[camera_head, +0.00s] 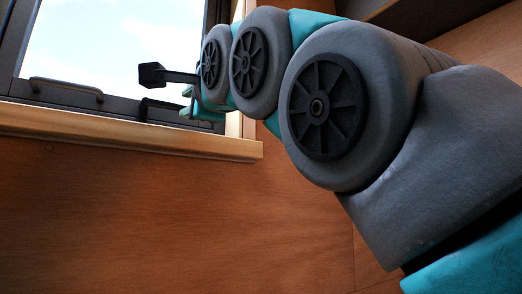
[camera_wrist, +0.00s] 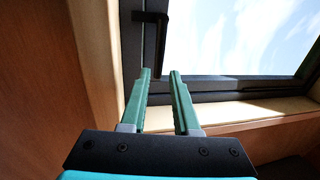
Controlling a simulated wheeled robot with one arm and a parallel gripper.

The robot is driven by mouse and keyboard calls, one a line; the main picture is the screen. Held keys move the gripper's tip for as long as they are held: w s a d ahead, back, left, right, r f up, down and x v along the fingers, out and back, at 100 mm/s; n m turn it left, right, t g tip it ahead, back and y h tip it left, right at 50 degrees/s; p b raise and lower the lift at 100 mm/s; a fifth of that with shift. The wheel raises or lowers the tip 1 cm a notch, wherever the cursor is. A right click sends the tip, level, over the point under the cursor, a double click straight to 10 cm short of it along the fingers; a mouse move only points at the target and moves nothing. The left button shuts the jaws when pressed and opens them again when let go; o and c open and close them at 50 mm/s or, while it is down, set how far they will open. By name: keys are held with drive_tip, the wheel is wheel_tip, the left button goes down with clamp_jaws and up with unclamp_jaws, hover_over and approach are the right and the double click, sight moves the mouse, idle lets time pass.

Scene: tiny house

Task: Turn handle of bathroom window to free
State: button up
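The black window handle (camera_wrist: 162,40) is in the upper middle of the wrist view, on the dark window frame (camera_wrist: 205,90). Its lever runs down towards my gripper (camera_wrist: 160,73). My gripper is open, with its two teal fingers apart. The lever's free end shows in the gap between the fingertips; I cannot tell whether they touch it. In the head view the handle (camera_head: 158,104) is a small dark shape at the lower right of the window. My gripper (camera_head: 186,103) is at its right end, partly hidden by my arm.
A light wooden sill (camera_head: 130,133) runs just below the window and my gripper. A dark bar (camera_head: 65,88) sits on the frame further left. Wood-panelled wall (camera_head: 150,210) lies below. In the wrist view a wooden side wall (camera_wrist: 35,90) stands close on the left.

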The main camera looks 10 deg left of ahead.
sight(180, 108)
drive_tip(key=p+x, duration=0.1)
drive_tip(key=x, duration=0.4)
drive_tip(key=shift+s+p, duration=0.1)
drive_tip(key=shift+p, duration=0.25)
drive_tip(key=shift+x, duration=0.75)
drive_tip(key=shift+f, duration=0.2)
clamp_jaws()
